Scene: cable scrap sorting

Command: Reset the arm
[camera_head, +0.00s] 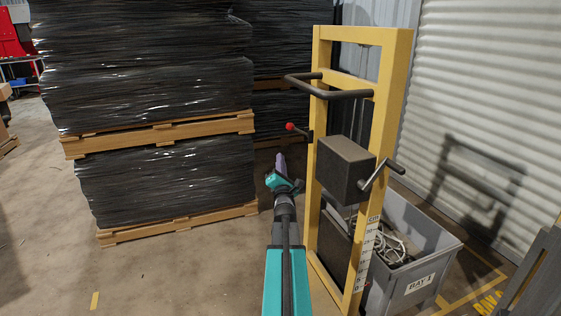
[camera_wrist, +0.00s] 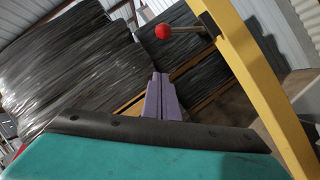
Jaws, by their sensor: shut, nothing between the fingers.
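The red ball knob (camera_head: 290,127) of a lever on the yellow frame (camera_head: 314,110) is slightly above and right of the fingertips. In the wrist view the red knob (camera_wrist: 163,31) appears beyond the fingertips, apart from them.
Black-wrapped pallet stacks (camera_head: 165,185) stand left and behind. The yellow frame has a grey crank handle (camera_head: 381,176) and dark box (camera_head: 345,168). A grey bin (camera_head: 438,250) labelled BAY 1 holds cables (camera_head: 392,246). Floor at front left is clear (camera_head: 150,275).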

